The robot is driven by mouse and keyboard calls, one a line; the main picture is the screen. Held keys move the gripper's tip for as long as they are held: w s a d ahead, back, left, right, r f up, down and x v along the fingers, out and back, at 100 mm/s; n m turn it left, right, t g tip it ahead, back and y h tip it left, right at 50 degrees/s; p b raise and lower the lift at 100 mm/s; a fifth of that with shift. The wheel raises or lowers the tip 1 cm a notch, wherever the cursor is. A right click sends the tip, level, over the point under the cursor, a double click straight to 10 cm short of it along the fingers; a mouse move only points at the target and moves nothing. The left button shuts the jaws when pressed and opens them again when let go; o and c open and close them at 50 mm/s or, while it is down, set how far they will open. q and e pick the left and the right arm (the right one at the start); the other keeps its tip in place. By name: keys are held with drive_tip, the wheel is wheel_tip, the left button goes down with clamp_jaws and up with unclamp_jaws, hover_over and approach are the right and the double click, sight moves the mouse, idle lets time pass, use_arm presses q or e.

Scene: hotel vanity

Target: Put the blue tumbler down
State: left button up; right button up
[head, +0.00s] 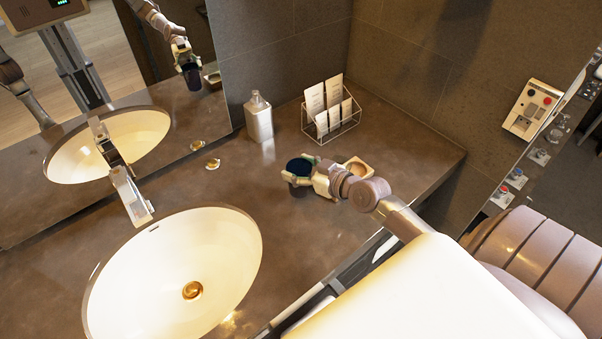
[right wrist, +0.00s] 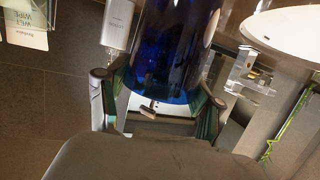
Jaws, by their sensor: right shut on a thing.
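The blue tumbler (head: 299,167) is dark blue and upright over the counter, right of the basin in the head view. My right gripper (head: 303,176) is shut around it, one finger on each side. In the right wrist view the tumbler (right wrist: 172,52) fills the upper middle, between the fingers of the right gripper (right wrist: 156,108). I cannot tell whether its base touches the counter (head: 255,187). My left gripper is not in view.
A white basin (head: 150,270) with a faucet (head: 130,195) lies left. A soap bottle (head: 259,117) and a wire rack (head: 333,118) with packets stand behind. Bare counter lies between basin and tumbler.

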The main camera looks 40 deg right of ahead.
wheel_tip(320, 180, down, 3)
drive_tip(key=shift+w+r, duration=0.1)
drive_tip(key=shift+f+b, duration=0.3)
drive_tip(key=shift+f, duration=0.2)
drive_tip(key=o, duration=1.2)
drive_tip(key=shift+f, duration=0.1)
drive_tip(key=o, duration=0.5)
drive_tip(key=shift+c, duration=0.2)
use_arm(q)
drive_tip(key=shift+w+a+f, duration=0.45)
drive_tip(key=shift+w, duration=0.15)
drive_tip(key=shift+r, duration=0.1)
use_arm(e)
drive_tip(key=shift+r, duration=0.2)
